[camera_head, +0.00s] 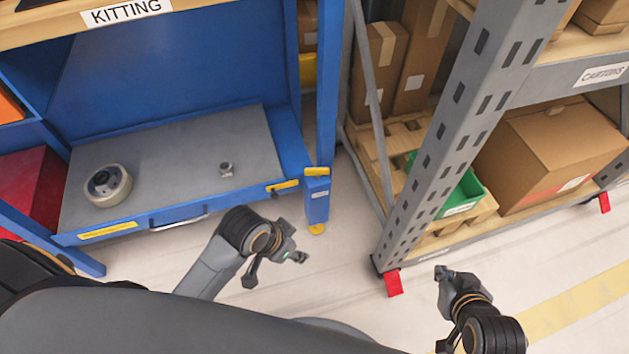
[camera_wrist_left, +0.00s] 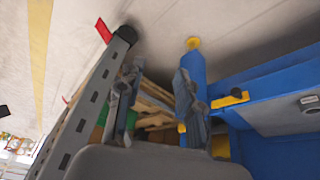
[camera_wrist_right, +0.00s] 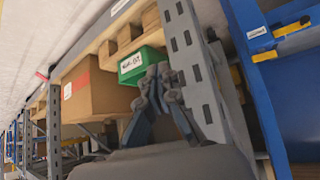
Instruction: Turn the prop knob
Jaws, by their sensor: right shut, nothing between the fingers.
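The small dark knob, likely the prop knob (camera_head: 273,189), is on the right part of the blue bench's front edge, beside a yellow strip. It also shows as a black knob in the left wrist view (camera_wrist_left: 236,93) and a dark knob in the right wrist view (camera_wrist_right: 305,20). My left gripper (camera_head: 277,266) is open and empty, in front of and below the bench edge, apart from the knob; its fingers stand apart in the left wrist view (camera_wrist_left: 155,85). My right gripper (camera_head: 444,274) is shut and empty, well right of the knob; its tips meet in the right wrist view (camera_wrist_right: 158,72).
The blue kitting bench (camera_head: 240,190) has a grey top with a tape roll (camera_head: 108,184) and a small metal nut (camera_head: 226,169). A grey rack post (camera_head: 440,150) stands between my grippers, with a green bin (camera_head: 464,195) and cartons (camera_head: 545,140) behind. Floor in front is clear.

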